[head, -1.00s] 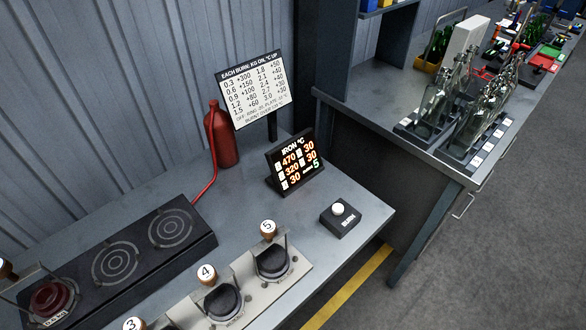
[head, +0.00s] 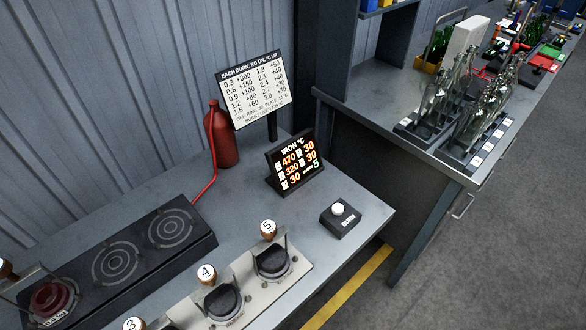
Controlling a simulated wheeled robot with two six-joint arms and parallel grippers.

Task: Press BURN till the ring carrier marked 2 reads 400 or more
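The BURN button box (head: 342,219) is black with a white round button (head: 338,209) on top, near the right edge of the bench. The iron temperature display (head: 292,162) reads 470, 320 and 30 down its left column and 30 and 30 on its right, with a green 5 below. Its small row labels are too small to tell for sure. Ring carriers marked 3 (head: 134,325), 4 (head: 206,273) and 5 (head: 268,229) show at the front. A carrier (head: 48,299) sits on the left ring plate; its number cannot be read. Neither gripper is in view.
A burn chart sign (head: 253,88) stands behind the display, beside a red gas bottle (head: 222,138) with a red hose. A black hob (head: 120,262) with ring plates lies at left. A second bench (head: 400,140) with bottle racks is at right. Bench space around the button is clear.

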